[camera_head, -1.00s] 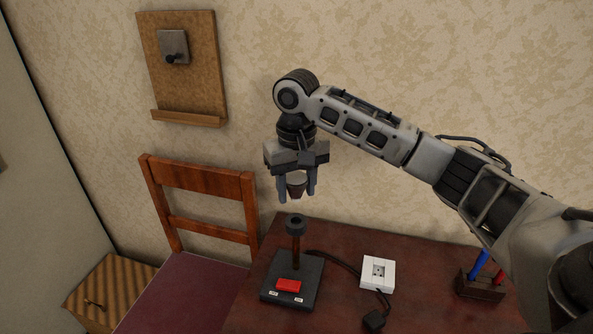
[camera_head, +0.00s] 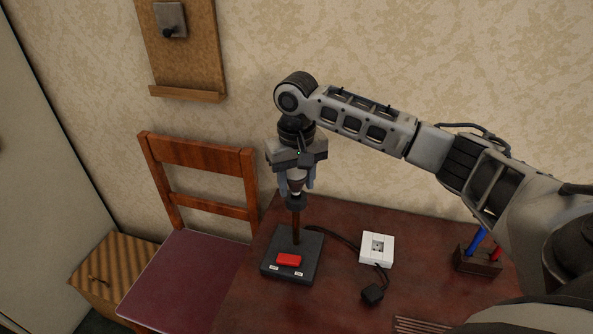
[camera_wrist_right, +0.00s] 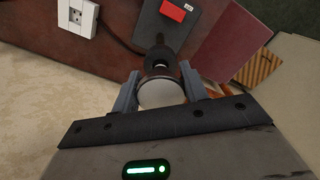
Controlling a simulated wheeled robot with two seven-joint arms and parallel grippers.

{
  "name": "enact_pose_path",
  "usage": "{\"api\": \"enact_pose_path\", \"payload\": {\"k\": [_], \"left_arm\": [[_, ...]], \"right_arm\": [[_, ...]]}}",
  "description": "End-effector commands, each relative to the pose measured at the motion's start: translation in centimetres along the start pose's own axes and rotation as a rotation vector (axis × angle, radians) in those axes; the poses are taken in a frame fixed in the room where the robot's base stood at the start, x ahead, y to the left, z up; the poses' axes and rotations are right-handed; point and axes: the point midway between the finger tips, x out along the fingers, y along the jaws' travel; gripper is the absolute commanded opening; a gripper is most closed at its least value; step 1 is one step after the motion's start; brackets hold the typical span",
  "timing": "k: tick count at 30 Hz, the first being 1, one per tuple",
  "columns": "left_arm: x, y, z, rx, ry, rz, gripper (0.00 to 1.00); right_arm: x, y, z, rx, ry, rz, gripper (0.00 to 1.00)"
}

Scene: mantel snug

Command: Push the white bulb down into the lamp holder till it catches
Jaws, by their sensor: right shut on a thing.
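My right gripper (camera_head: 296,186) points straight down, shut on the white bulb (camera_head: 296,184). In the right wrist view the bulb's pale round top (camera_wrist_right: 162,93) sits between the two fingers (camera_wrist_right: 160,90). The lamp holder (camera_head: 296,201) is a dark round socket on a brown post rising from a black base with a red switch (camera_head: 289,260). The bulb's lower end is right at the holder's mouth; I cannot tell whether it is inside it. The holder shows beyond the bulb in the wrist view (camera_wrist_right: 158,58). My left gripper is out of view.
The dark red table (camera_head: 335,285) carries a white socket box (camera_head: 377,249), a black plug (camera_head: 372,293) on a cord, and a wooden rack (camera_head: 478,262) with blue and red tools. A wooden chair (camera_head: 205,158) stands left. A wall board (camera_head: 187,93) hangs behind.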

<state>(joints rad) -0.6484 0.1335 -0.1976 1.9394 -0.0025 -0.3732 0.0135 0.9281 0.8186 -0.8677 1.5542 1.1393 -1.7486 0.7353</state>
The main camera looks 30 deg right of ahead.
Motion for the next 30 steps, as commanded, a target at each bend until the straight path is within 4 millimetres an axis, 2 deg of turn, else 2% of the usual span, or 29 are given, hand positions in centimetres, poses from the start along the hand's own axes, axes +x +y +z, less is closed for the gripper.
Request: {"api": "enact_pose_path", "payload": {"k": [7,30], "left_arm": [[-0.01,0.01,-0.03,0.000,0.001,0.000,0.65],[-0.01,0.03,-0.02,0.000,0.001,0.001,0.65]], "right_arm": [[0.83,0.01,-0.01,0.000,0.001,0.000,0.24],[0.86,-0.03,0.08,-0.001,0.000,0.000,0.24]]}}
